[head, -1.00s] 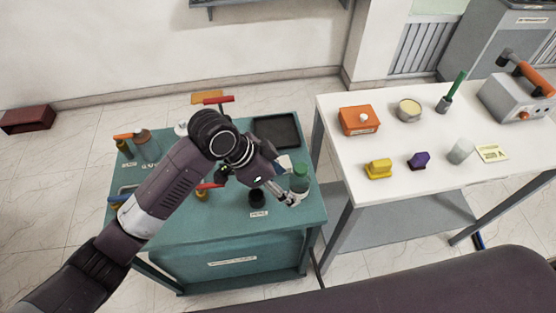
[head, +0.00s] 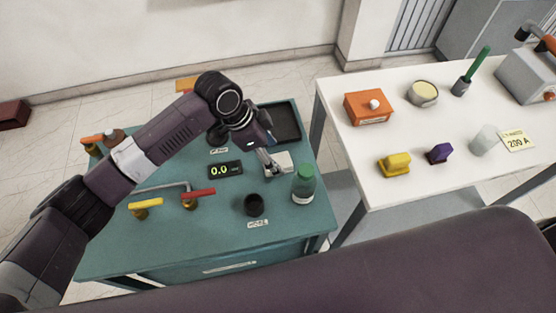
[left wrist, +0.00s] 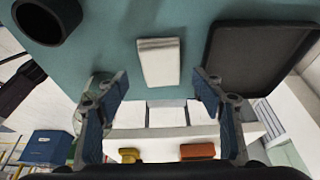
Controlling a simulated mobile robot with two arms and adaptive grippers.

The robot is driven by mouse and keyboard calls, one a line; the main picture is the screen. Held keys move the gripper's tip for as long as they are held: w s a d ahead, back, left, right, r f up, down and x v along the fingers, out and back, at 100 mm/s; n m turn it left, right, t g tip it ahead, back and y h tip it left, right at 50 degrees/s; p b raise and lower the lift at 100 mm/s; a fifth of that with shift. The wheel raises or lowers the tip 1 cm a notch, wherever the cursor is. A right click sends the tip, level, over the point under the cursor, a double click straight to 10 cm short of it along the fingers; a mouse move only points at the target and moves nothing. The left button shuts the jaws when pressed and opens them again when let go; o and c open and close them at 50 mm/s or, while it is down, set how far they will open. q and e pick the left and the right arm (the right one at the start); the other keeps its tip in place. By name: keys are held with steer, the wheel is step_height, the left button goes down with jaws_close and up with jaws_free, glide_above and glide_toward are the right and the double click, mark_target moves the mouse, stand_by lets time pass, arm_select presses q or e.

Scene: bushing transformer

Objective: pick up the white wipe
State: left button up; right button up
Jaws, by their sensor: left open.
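The white wipe (left wrist: 159,62) is a small flat block lying on the teal cart top (left wrist: 115,25), between the dark cup and the black tray in the left wrist view. In the head view the wipe (head: 284,160) is partly hidden by my left gripper (head: 272,168). In the left wrist view the left gripper (left wrist: 160,84) is open and empty. Its fingers point toward the wipe, with the wipe between and beyond the fingertips. I cannot tell how high above it they are. My right gripper is not in view.
A green-capped bottle (head: 304,184) stands close right of the left gripper. A dark cup (head: 254,205) is in front, a black tray (head: 285,123) behind. A display reading 0.0 (head: 226,170) and valve handles are left. A white table (head: 440,120) stands right.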

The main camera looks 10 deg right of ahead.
mark_target(278, 161)
arm_select(q)
steer(key=shift+x, duration=1.2)
steer(key=shift+f, duration=0.45)
steer(key=c, duration=1.1)
steer(key=shift+o, duration=0.2)
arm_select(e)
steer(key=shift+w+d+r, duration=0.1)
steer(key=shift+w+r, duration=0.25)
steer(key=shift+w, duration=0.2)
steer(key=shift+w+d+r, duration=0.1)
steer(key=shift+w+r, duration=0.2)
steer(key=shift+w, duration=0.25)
arm_select(q)
steer(key=shift+r, duration=0.5)
step_height(278, 161, up, 19)
steer(key=b, duration=0.3)
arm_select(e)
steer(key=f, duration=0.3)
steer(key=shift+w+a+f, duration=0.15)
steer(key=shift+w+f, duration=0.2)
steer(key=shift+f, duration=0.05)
